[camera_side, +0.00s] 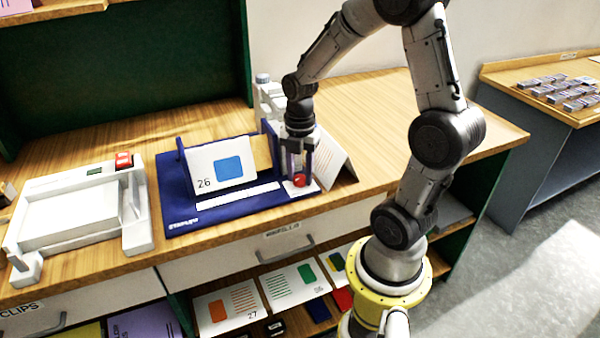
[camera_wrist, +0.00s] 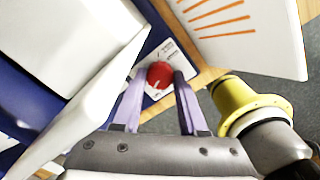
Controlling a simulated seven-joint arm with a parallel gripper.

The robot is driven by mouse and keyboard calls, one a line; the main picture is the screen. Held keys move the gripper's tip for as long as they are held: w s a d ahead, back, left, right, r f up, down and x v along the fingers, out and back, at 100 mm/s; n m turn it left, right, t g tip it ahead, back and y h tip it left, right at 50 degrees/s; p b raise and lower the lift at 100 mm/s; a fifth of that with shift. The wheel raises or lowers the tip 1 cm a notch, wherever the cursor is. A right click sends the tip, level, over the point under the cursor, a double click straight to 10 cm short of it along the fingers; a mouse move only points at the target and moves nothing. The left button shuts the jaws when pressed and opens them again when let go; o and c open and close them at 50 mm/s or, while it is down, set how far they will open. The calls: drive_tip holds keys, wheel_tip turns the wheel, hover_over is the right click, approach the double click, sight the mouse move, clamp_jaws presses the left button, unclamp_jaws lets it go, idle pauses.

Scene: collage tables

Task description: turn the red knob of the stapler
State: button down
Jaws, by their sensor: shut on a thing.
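The red knob (camera_side: 299,181) sits on a small white plate at the front right of the blue base marked as the stapler (camera_side: 215,212). My gripper (camera_side: 298,174) points down over it, with a finger on each side. In the wrist view the red knob (camera_wrist: 160,74) shows between the lilac fingertips of my gripper (camera_wrist: 160,82), which are shut on it. A pale mark shows on the knob's top. A white card marked 26 (camera_side: 203,167) leans on the base. The grey upper part of the stapler (camera_side: 268,92) stands behind my gripper, partly hidden.
An open white booklet (camera_side: 335,160) stands close to the right of my gripper; a white sheet with orange lines (camera_wrist: 245,30) is near in the wrist view. A white device with a red button (camera_side: 85,210) stands left. The tabletop (camera_side: 400,110) is clear behind right.

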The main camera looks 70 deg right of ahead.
sight(300, 178)
drive_tip(key=shift+c, duration=2.2)
unclamp_jaws()
drive_tip(key=shift+r, duration=0.1)
wheel_tip(300, 178, up, 14)
